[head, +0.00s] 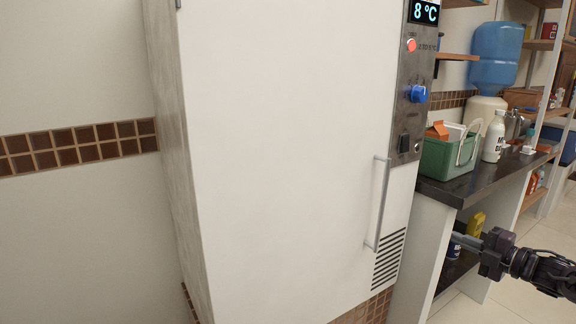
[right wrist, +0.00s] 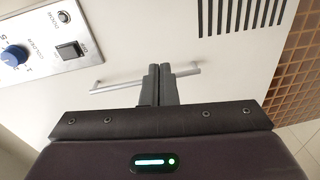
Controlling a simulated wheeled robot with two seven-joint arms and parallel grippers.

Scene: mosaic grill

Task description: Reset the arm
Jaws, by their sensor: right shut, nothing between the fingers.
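My right gripper (head: 466,240) reaches in from the lower right in the head view, in front of the shelf unit beside the fridge. In the right wrist view its two fingers (right wrist: 159,72) are together and empty. They point at the white fridge door (head: 290,150), with the door's bar handle (head: 378,205) beyond them. The handle also shows in the right wrist view (right wrist: 112,87), partly hidden behind the fingers. In the head view the gripper is to the right of the handle and apart from it. The door looks shut. My left gripper is not in view.
A metal panel (head: 413,120) with a blue knob (head: 417,94) and an 8 °C display is on the fridge. A dark counter (head: 470,188) at right holds a green crate (head: 436,160), a white bottle (head: 493,138) and a water dispenser (head: 496,55). Bare floor (head: 548,232) shows at lower right.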

